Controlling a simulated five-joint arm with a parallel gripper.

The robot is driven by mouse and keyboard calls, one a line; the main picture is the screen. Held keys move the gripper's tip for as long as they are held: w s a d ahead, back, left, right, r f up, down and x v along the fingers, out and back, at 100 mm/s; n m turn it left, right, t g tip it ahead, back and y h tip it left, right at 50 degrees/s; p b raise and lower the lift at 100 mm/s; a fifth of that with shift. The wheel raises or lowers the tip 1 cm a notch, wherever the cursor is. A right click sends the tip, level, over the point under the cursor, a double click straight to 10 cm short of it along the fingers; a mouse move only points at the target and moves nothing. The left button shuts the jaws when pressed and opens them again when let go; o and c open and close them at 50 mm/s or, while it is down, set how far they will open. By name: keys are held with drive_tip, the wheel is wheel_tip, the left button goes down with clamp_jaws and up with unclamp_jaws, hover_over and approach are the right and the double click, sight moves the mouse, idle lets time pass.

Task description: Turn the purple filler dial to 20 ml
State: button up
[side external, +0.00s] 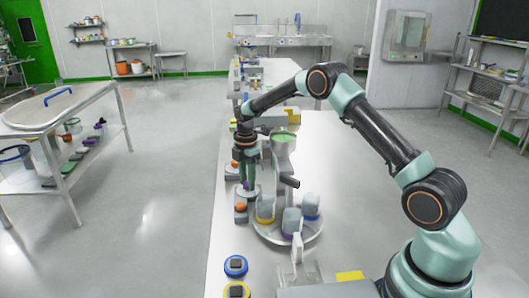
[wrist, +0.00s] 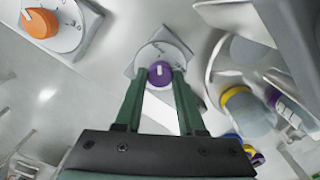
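The purple filler dial (wrist: 160,74) shows in the upper middle of the wrist view, with a white pointer mark on its top. It sits on a pale round scale plate (wrist: 150,54) on a grey base; the scale figures are too small to read. My gripper (wrist: 161,76) has its two green fingertips on either side of the dial. They look touching or very close to it, and I cannot tell whether they grip it. In the side external view my gripper (side external: 246,183) points down at the purple dial (side external: 246,186), which it partly hides.
An orange dial (wrist: 38,23) is at the wrist view's upper left; an orange dial (side external: 240,207) also stands nearer in the side external view. A round turntable (side external: 272,234) with several capped jars is right of the purple dial. A steel hopper (side external: 283,147) stands close behind.

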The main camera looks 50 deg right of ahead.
sight(247, 183)
clamp_jaws()
drive_tip(key=shift+m, duration=0.8)
drive_tip(key=o, duration=0.7)
unclamp_jaws()
drive_tip(key=shift+o, duration=0.2)
drive_tip(key=shift+r, duration=0.1)
wheel_tip(247, 183, up, 12)
